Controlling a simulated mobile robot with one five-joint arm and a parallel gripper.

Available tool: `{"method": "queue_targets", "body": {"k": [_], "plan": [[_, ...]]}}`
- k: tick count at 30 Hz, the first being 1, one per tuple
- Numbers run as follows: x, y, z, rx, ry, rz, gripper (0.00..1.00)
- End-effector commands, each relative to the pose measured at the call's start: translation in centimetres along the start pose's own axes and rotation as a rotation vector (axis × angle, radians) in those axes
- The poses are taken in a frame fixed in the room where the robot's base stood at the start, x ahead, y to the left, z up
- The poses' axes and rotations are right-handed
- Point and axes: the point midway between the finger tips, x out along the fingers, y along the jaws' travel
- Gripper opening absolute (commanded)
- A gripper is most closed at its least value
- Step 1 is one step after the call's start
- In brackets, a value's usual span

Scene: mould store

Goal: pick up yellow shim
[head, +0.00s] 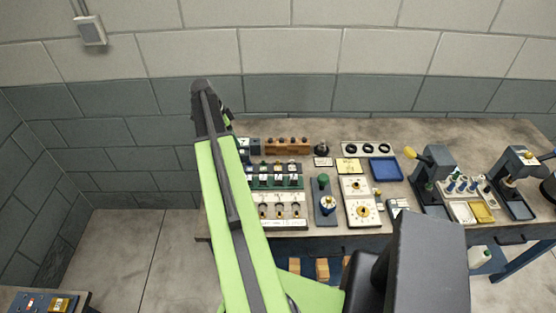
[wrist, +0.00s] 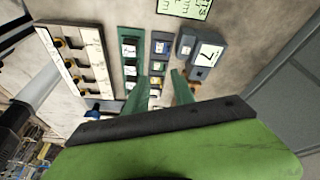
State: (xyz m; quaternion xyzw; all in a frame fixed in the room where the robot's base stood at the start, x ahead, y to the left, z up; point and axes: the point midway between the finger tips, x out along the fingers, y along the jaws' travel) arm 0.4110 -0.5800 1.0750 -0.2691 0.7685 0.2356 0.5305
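I cannot single out a yellow shim for certain. In the wrist view, a small yellowish piece (wrist: 155,92) shows between my fingers, too small to identify. A green rack (wrist: 130,32) with pale labelled pieces stands left of it, and blue-grey labelled blocks (wrist: 161,37) stand above it. My gripper (wrist: 160,75) is open, its two green fingers apart with a clear gap, over this part of the bench. In the head view, my arm reaches up to the bench's left end, and the dark wrist (head: 207,105) hides part of that end. The fingers are hidden there.
A white board with brass parts (wrist: 75,60) and a block marked 7 (wrist: 207,53) flank the rack. On the bench (head: 480,135), a blue tray (head: 385,169), a yellow tray (head: 482,212) and presses (head: 433,165) stand to the right. A wall runs behind.

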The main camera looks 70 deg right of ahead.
Motion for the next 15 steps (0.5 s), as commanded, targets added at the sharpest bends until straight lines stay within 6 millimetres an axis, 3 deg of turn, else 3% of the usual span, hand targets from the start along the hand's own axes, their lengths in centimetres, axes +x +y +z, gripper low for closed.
{"method": "queue_targets", "body": {"k": [1, 3, 5, 8, 15], "plan": [[0.3, -0.4, -4.0, 0.119, 0.013, 0.021, 0.3], [1.2, -0.1, -7.7, 0.248, 0.029, 0.041, 0.3], [1.7, 0.1, -9.5, 0.317, 0.039, 0.051, 0.3], [2.1, 0.4, -10.7, 0.362, 0.045, 0.057, 0.3], [4.0, 0.5, -10.4, 0.363, 0.045, 0.056, 0.3]]}}
